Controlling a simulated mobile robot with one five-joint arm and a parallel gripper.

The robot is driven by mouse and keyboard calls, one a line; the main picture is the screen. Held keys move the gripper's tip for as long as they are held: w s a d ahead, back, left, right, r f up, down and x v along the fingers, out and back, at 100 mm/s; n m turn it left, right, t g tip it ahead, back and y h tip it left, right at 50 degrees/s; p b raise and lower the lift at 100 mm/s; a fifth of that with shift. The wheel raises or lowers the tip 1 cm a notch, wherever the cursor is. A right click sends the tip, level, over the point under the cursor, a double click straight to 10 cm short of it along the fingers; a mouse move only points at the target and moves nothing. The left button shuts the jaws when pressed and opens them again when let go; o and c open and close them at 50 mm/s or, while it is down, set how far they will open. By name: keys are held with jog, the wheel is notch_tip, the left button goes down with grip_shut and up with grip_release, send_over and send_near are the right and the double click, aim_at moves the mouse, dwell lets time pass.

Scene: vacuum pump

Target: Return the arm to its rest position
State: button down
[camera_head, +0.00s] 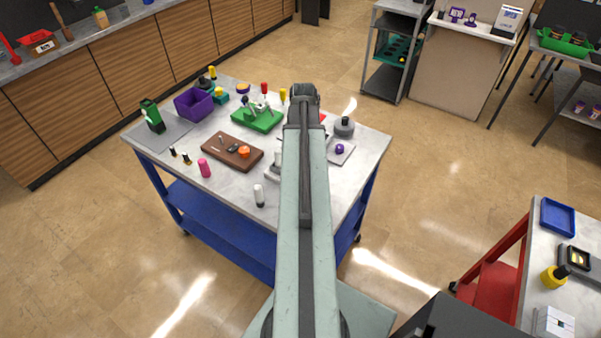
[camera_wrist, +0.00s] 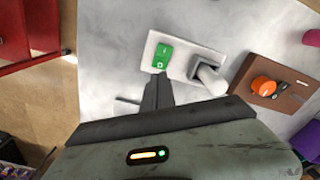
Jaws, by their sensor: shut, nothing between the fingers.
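My arm reaches straight out over the blue-framed table (camera_head: 230,193) in the head view, with its dark end above the table's middle. In the wrist view my gripper (camera_wrist: 158,82) has its dark fingers together with nothing between them. The fingertips point at a pale plate (camera_wrist: 178,63) carrying a green block (camera_wrist: 162,56) and a white cylinder (camera_wrist: 211,79). The fingers overlap the plate's near edge in this view; I cannot tell the height between them. In the head view my arm hides part of the table.
A brown board (camera_head: 221,149) with an orange part (camera_head: 244,152), a green fixture (camera_head: 257,118), a purple bin (camera_head: 194,104) and a pink cylinder (camera_head: 204,167) stand left of my arm. A grey round part (camera_head: 344,127) stands right. A red cart (camera_head: 492,290) is at lower right.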

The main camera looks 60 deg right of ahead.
dwell(0.4)
jog(key=w+a+f+n+b, duration=0.2)
jog(key=w+a+n, duration=0.1)
jog(key=w+a, duration=0.65)
jog(key=w+a+f+n+b, duration=0.2)
jog(key=w+a+n, duration=0.1)
jog(key=w+a, duration=0.7)
jog(key=w+a+f+n+b, duration=0.2)
jog(key=a+n, duration=0.4)
jog(key=a, duration=2.4)
jog(key=shift+a+f, duration=0.1)
